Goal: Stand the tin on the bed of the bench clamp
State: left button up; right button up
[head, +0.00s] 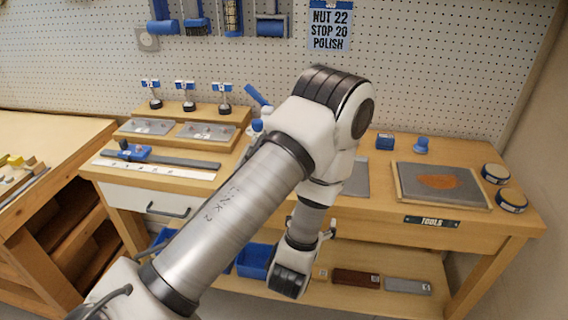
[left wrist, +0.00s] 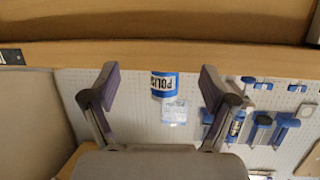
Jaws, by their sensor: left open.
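In the left wrist view, which is upside down, my left gripper (left wrist: 159,72) is open, with its two fingers spread wide. A white and blue tin (left wrist: 162,84) with POLISH lettering shows between the fingers, beyond them; nothing is gripped. My left arm covers the middle of the bench in the head view and hides the tin there. My right gripper is not in view.
Toggle clamps (head: 186,97) stand on a stepped wooden block at back left. A ruler (head: 152,169) lies in front. A framed grey plate (head: 440,184) and two round tins (head: 511,201) sit at the right. Blue bins (head: 253,262) are below the bench.

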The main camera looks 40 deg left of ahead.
pick_arm(q)
jog(key=s+d+f+m+g+h, duration=0.1)
jog(key=s+d+f+g+h, duration=0.1)
jog(key=s+f+g, duration=0.45)
jog(key=s+d+f+m+g+h, duration=0.15)
jog(key=s+f, duration=0.25)
jog(key=f, duration=0.5)
jog(key=s+d+f+g+h, duration=0.1)
jog(key=s+d+f+g, duration=0.1)
jog(key=s, duration=0.5)
jog(key=s+d+f+m+g+h, duration=0.1)
jog(key=s+d+f+g, duration=0.1)
jog(key=s, duration=0.5)
jog(key=shift+s+f+g+h, duration=0.25)
jog(key=shift+f+g+h, duration=0.1)
jog(key=shift+f+g, duration=0.45)
jog(key=shift+w+m, duration=0.1)
jog(key=shift+m, duration=0.15)
